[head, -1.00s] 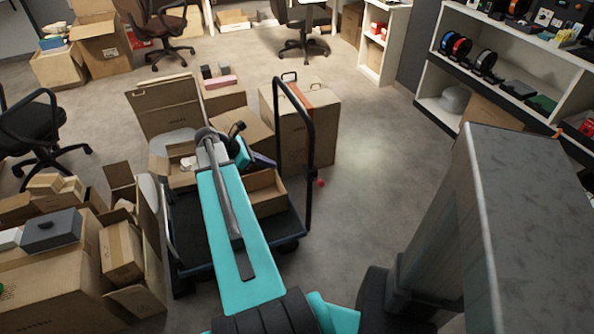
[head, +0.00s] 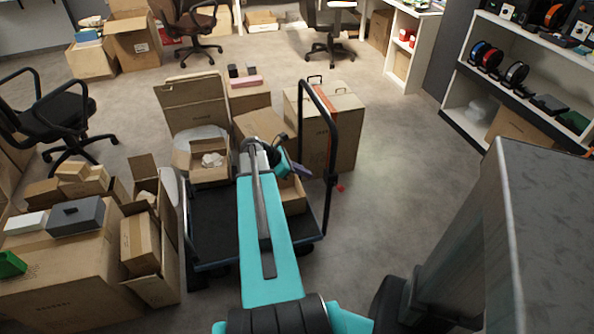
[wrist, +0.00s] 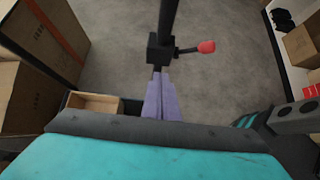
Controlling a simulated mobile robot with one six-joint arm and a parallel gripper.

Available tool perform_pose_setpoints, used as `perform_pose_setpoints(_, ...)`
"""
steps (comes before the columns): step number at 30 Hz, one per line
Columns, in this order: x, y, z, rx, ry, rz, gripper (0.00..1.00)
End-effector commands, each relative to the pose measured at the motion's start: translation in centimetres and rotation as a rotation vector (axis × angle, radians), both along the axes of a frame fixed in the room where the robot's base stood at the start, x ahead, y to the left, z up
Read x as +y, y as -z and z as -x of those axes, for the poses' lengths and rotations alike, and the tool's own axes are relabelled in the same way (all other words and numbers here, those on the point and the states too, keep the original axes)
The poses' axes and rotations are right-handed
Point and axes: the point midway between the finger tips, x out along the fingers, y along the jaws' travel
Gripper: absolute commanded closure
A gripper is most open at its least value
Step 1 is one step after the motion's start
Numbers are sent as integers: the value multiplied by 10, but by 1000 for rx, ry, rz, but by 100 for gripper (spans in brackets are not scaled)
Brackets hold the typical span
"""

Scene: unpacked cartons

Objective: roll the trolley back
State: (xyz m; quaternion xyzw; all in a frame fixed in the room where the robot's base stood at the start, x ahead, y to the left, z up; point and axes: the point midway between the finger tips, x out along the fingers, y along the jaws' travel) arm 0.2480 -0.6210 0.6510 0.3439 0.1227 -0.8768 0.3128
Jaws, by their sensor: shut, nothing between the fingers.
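The trolley has a dark flat deck (head: 212,238) and a tall black hoop handle (head: 332,140) on its right side. In the wrist view the handle's post (wrist: 169,18) runs into a black block (wrist: 160,48), from which a short lever with a red knob (wrist: 206,47) sticks out to the right. The red knob also shows low beside the handle in the head view (head: 340,188). My gripper (wrist: 158,78) has purple fingers, shut and empty, pointing at the block from the near side. I cannot tell whether they touch it. In the head view my gripper (head: 300,170) is over the deck, left of the handle.
Open cartons (head: 209,160) stand at the deck's far side, and a tall carton (head: 345,125) stands behind the handle. A big carton with boxes on it (head: 60,270) is close on the left. Shelves (head: 470,100) line the right. The floor right of the handle (head: 400,180) is clear.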

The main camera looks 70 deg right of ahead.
Motion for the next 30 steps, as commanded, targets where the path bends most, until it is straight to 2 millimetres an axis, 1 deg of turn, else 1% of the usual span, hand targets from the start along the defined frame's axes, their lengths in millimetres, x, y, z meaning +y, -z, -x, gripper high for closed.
perform_pose_setpoints(4, -11, 15, 13, 0, 1, -2, 100)
perform_pose_setpoints(9, -24, 14, 29, -1, 2, 0, 100)
perform_pose_setpoints(15, -33, 14, 40, -1, 0, -1, 100)
perform_pose_setpoints(26, -35, 14, 42, -1, -1, 0, 100)
perform_pose_setpoints(27, -24, 13, 45, 0, -1, -1, 100)
perform_pose_setpoints(30, -32, 14, 43, -1, -1, 0, 100)
